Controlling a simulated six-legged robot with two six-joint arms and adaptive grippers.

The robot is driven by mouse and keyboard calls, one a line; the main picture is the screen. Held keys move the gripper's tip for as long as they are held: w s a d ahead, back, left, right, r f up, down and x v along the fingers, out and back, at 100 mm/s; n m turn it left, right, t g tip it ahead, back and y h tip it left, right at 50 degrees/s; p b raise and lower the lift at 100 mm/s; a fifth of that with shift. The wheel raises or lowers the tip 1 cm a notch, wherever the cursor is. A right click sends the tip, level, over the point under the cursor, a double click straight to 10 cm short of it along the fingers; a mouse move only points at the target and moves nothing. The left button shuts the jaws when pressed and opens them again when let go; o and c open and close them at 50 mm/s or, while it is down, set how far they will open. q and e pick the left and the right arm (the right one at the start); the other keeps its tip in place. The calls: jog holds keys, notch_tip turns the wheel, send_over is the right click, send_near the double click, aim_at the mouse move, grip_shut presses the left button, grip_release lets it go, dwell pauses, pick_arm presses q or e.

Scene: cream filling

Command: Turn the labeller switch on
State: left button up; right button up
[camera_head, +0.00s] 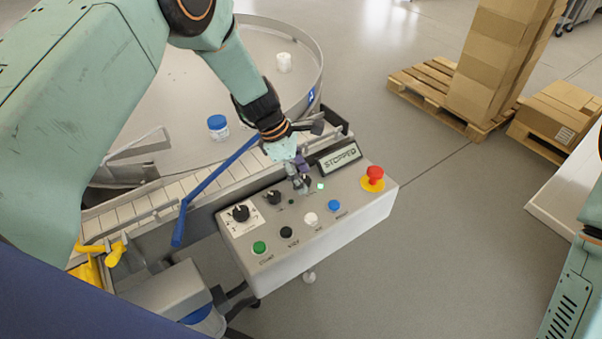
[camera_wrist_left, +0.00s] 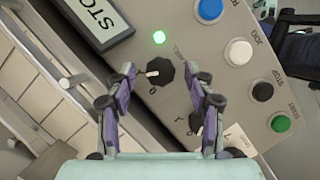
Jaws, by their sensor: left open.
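The grey control panel (camera_head: 345,215) holds the switches. A black rotary knob (camera_wrist_left: 160,75) with a white pointer sits between the fingertips of my left gripper (camera_wrist_left: 162,72) in the left wrist view. The pointer points left in that view. The fingers are open on both sides of the knob; I cannot tell if they touch it. A small lamp (camera_wrist_left: 159,37) beside the knob glows green. In the head view my left gripper (camera_head: 300,182) is over the panel and partly hides that knob. The lettering by the knob is hard to read. My right gripper is out of view.
Another black knob (camera_head: 273,197) and a larger selector (camera_head: 241,213) are to the left. Green (camera_head: 260,247), black, white and blue buttons line the front. A red emergency button (camera_head: 375,175) is at right. The sign (camera_head: 339,158) reads STOPPED. A conveyor (camera_head: 160,195) runs behind.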

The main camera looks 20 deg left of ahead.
pick_arm(q)
jog(key=v, duration=1.2)
dwell(0.3)
